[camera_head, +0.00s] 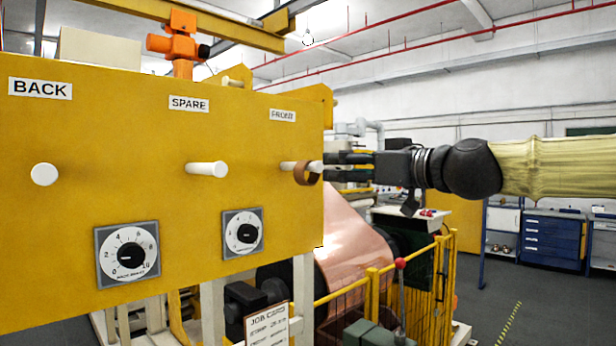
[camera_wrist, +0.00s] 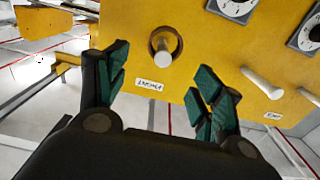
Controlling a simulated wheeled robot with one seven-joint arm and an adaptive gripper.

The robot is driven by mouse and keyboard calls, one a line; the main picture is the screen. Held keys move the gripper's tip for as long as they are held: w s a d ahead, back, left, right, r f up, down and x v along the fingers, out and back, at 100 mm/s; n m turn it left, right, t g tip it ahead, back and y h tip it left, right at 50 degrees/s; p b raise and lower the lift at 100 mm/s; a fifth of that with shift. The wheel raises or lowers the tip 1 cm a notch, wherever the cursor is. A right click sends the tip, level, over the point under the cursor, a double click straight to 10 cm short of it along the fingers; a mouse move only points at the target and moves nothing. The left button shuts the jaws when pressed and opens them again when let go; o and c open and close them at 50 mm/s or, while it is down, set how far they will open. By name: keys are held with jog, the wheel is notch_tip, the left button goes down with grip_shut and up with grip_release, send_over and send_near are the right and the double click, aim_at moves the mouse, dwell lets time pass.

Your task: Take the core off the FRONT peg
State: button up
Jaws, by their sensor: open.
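The core (camera_head: 307,177), a small brown ring, hangs around the white FRONT peg (camera_head: 287,166) on the yellow panel. In the wrist view the core (camera_wrist: 154,40) shows as a brown ring around the pale end of the peg (camera_wrist: 167,48). My gripper (camera_head: 333,166) is open, just to the right of the core and the peg's end in the head view. In the wrist view its green-padded fingers (camera_wrist: 163,76) are spread wide to either side, with the core between and beyond them. Nothing is held.
The yellow panel (camera_head: 120,205) also carries the bare SPARE peg (camera_head: 207,169) and BACK peg (camera_head: 44,174). Two dials (camera_head: 127,255) sit below the pegs. A copper foil roll (camera_head: 350,240) and a yellow railing (camera_head: 372,290) stand below my gripper.

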aim_at(320, 165)
jog(key=p+x, duration=0.1)
jog(key=x, duration=0.3)
jog(key=shift+w+a+f, duration=0.1)
jog(key=shift+w+a, duration=0.05)
jog(key=shift+w, duration=0.1)
jog(key=shift+s+a+r+p, duration=0.1)
jog(key=shift+s+r+p, duration=0.25)
jog(key=shift+s, duration=0.35)
jog(key=shift+a, duration=0.15)
jog(key=w, duration=0.1)
jog(key=p, duration=0.1)
jog(key=w+a, duration=0.1)
jog(key=shift+w+f+p, duration=0.3)
jog(key=shift+w+p, duration=0.05)
jog(key=shift+p, duration=0.05)
jog(key=shift+w+a+r+p, duration=0.1)
jog(key=shift+a+r+p, duration=0.05)
jog(key=shift+a+p, duration=0.3)
jog(key=shift+w+a, duration=0.15)
jog(key=shift+a, duration=0.1)
jog(key=shift+w+a+f+p, duration=0.2)
jog(key=shift+w+a+p, duration=0.15)
jog(key=shift+w, duration=0.3)
